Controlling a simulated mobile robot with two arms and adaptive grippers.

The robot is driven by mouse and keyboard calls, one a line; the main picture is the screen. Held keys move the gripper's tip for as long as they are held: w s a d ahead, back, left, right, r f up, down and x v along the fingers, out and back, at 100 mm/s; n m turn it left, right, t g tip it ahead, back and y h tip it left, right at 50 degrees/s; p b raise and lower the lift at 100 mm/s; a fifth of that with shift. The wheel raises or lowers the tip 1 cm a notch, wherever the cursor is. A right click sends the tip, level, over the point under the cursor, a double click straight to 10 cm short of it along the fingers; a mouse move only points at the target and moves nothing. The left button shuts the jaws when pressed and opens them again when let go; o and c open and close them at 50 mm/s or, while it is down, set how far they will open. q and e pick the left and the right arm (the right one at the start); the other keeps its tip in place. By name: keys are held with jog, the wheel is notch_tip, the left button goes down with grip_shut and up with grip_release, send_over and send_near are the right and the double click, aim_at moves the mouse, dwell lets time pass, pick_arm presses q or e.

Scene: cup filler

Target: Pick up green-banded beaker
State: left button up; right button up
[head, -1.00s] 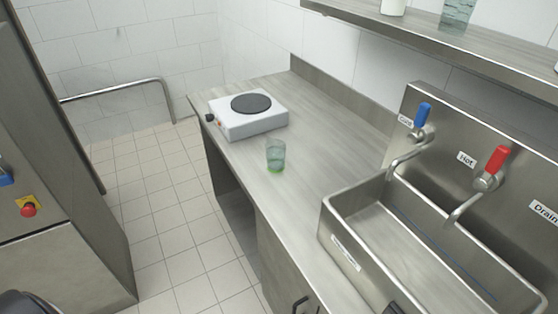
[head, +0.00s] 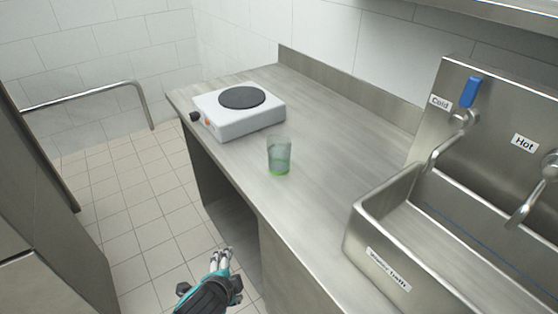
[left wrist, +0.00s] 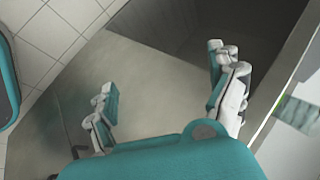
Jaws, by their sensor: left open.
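The green-banded beaker (head: 279,157) stands upright on the steel counter (head: 330,125), between the hot plate and the sink in the head view. It is clear glass with a green band at its base. My left gripper (head: 222,258) is open and empty, in front of the counter's front edge and nearer to me than the beaker. In the left wrist view its fingers (left wrist: 165,80) are spread apart. At the right edge of that view, a blurred clear shape with a green line is partly cut off; it looks like the beaker. My right gripper is in neither view.
A white hot plate (head: 238,108) stands behind and left of the beaker. A steel sink (head: 400,245) with a blue cold tap (head: 470,92) is at the right. A shelf (head: 500,12) runs above. The counter around the beaker is clear.

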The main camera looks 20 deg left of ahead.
pick_arm(q)
jog(key=w+r+m+t, duration=0.6)
jog(key=w+r+m, duration=0.4)
jog(key=r+m, duration=0.15)
jog(key=m+t+h, duration=0.4)
jog(key=m, duration=1.1)
send_near(279, 142)
jog(key=w, duration=0.3)
jog(key=w+d+p, duration=0.1)
jog(key=shift+w+f, duration=0.2)
jog(key=shift+w, duration=0.2)
jog(key=shift+m, duration=0.25)
jog(key=shift+w+d+r+p, duration=0.1)
jog(key=shift+w+p, duration=0.1)
jog(key=shift+w, duration=1.15)
jog(key=shift+w+d+r+p, duration=0.1)
jog(key=shift+w+p, duration=0.05)
jog(key=shift+w, duration=1.2)
jog(key=shift+a, duration=0.1)
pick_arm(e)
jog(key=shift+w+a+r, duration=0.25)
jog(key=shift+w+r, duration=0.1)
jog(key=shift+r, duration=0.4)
pick_arm(q)
jog(key=shift+s, duration=0.1)
jog(key=shift+c, duration=0.5)
jog(key=c, duration=1.3)
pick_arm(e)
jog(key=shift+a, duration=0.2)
